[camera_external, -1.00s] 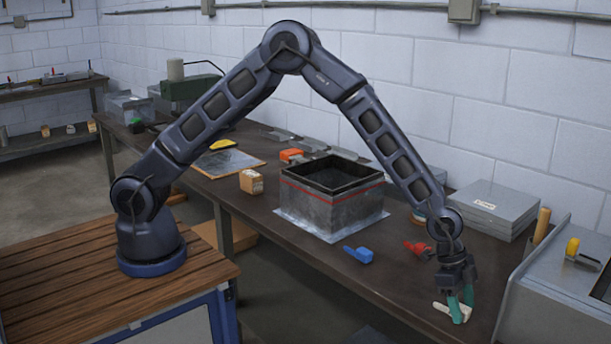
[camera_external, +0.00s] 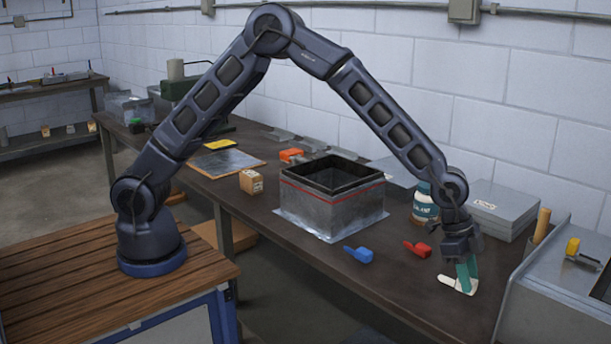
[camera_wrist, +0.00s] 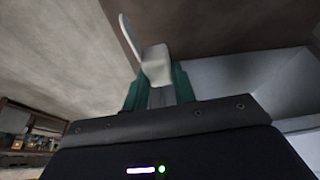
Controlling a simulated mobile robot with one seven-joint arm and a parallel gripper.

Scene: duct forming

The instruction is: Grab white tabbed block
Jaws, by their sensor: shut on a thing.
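The white tabbed block (camera_external: 455,283) is at the right end of the dark workbench (camera_external: 400,300) in the external view. My gripper (camera_external: 466,276) has green fingers and is shut on the block. In the wrist view the block (camera_wrist: 156,64) sits between the green fingertips (camera_wrist: 155,85), with its thin tab sticking up to the left. The fingers hide part of the block. The external view suggests it is held above the bench, but the exact gap is hard to tell.
A red piece (camera_external: 418,249) and a blue piece (camera_external: 358,254) lie left of my gripper. An open metal duct box (camera_external: 330,205) stands mid-bench. A grey metal unit (camera_external: 560,290) borders the right.

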